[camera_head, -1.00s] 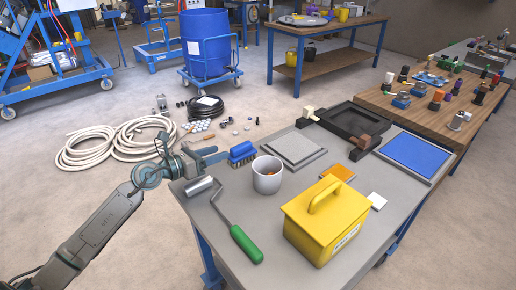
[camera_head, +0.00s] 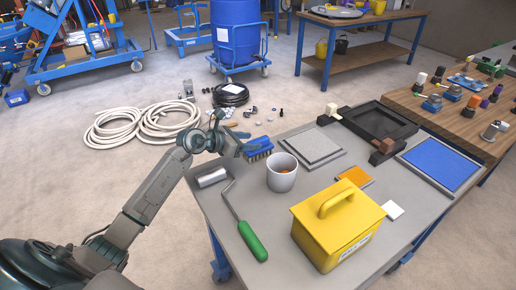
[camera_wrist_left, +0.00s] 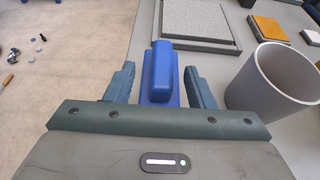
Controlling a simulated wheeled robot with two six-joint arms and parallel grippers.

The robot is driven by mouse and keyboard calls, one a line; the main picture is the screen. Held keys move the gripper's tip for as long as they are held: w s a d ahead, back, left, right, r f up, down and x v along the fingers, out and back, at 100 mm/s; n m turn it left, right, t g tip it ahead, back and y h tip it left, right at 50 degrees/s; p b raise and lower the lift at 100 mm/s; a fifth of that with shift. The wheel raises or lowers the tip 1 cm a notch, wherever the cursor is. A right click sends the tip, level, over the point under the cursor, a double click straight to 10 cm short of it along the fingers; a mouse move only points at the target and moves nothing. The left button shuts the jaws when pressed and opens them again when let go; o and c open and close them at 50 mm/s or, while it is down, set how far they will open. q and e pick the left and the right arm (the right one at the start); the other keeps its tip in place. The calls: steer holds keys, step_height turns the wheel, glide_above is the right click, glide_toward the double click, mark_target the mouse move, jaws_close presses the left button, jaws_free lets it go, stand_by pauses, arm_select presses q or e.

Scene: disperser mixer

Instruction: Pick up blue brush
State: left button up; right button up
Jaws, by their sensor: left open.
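The blue brush (camera_head: 258,148) lies at the far left edge of the grey table, beside the white cup. In the left wrist view the blue brush (camera_wrist_left: 160,75) lies between the two fingers, its raised grip pointing along them. My left gripper (camera_head: 241,148) is at the brush's near left side. In the left wrist view my left gripper (camera_wrist_left: 160,84) is open, with one finger on each side of the brush and a gap visible to each. My right gripper is not in view.
The white cup (camera_head: 281,172) stands close to the right of the brush; it also shows in the left wrist view (camera_wrist_left: 275,82). A grey framed plate (camera_head: 313,147) lies just beyond. A paint roller (camera_head: 243,222) and a yellow box (camera_head: 337,225) occupy the near table.

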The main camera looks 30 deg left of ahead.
mark_target(254, 141)
arm_select(q)
steer(key=p+x, duration=0.1)
steer(key=x, duration=0.2)
steer(key=shift+w+d, duration=0.2)
steer(key=shift+d, duration=0.1)
steer(key=shift+w+d+f, duration=0.25)
steer(key=shift+w+f, duration=0.05)
steer(key=shift+w, duration=0.2)
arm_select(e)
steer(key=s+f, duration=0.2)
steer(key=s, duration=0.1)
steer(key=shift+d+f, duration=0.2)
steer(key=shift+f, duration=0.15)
arm_select(q)
steer(key=shift+c, duration=0.4)
steer(key=c, duration=0.6)
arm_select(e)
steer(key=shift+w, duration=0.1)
